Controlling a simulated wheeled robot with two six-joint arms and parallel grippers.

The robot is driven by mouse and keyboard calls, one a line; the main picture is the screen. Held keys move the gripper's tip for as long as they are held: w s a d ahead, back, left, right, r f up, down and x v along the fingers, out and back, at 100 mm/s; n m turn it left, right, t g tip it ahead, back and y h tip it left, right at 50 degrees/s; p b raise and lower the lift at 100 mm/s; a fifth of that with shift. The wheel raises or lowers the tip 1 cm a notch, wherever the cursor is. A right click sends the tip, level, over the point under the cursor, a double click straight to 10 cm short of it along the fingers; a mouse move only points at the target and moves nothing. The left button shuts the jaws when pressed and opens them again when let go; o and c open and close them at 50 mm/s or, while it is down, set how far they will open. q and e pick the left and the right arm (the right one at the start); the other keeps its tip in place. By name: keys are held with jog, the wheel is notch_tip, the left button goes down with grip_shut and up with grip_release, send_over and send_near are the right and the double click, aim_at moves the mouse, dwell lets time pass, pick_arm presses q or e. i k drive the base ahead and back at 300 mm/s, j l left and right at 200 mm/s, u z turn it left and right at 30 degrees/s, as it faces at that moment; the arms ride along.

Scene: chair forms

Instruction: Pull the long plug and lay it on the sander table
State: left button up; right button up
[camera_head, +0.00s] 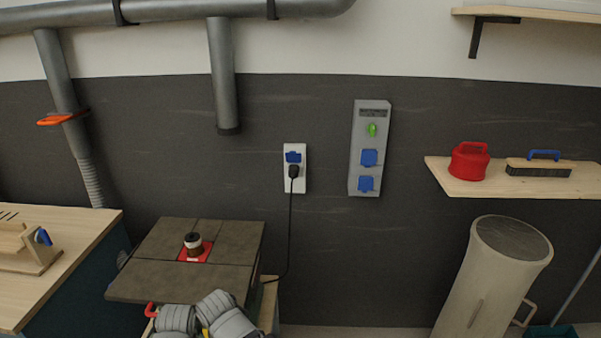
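The black plug (294,171) sits in the lower part of a white wall socket plate (302,183), below a blue cover. Its black cable hangs down the wall and curves left to the sander table's right side. The sander table (165,284) has a grey-brown top in several panels. A short spindle (193,242) stands on a red insert near its middle. Much of the top is bare. Neither of my grippers shows in this view.
Grey ribbed objects (207,317) with red and yellow parts are at the table's front edge. A wooden bench (80,260) stands left. A grey panel (370,130) with blue covers is right of the socket. A shelf (480,188) holds a red container (468,163) and a brush (540,168).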

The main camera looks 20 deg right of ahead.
aim_at(294, 170)
jog(key=i+l+u, duration=0.1)
jog(key=l, duration=0.45)
jog(key=l+u, duration=0.1)
jog(key=l, duration=0.4)
jog(key=i+l, duration=0.2)
jog(key=l, duration=0.15)
